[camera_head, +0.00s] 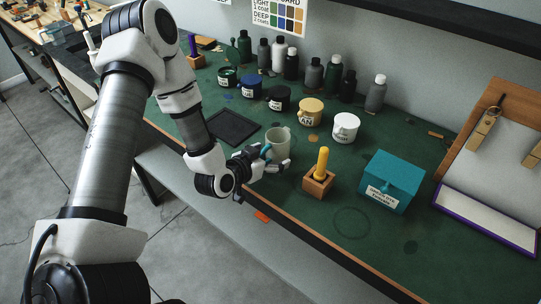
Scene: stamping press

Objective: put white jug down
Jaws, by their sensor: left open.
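A pale, whitish-grey jug (279,142) stands upright on the green worktop, near its front edge in the middle of the view. My left gripper (272,160) is beside it, at its lower front left, with its fingers open and close around the jug's near side. I cannot tell whether a finger touches it. The near base of the jug is partly hidden by the gripper. My right gripper does not show.
A wooden block with a yellow-handled tool (320,172) stands right of the jug. A teal box (391,182) is farther right. Labelled pots, including a white one (346,128), and several bottles line the back. A dark square mat (233,127) lies left of the jug.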

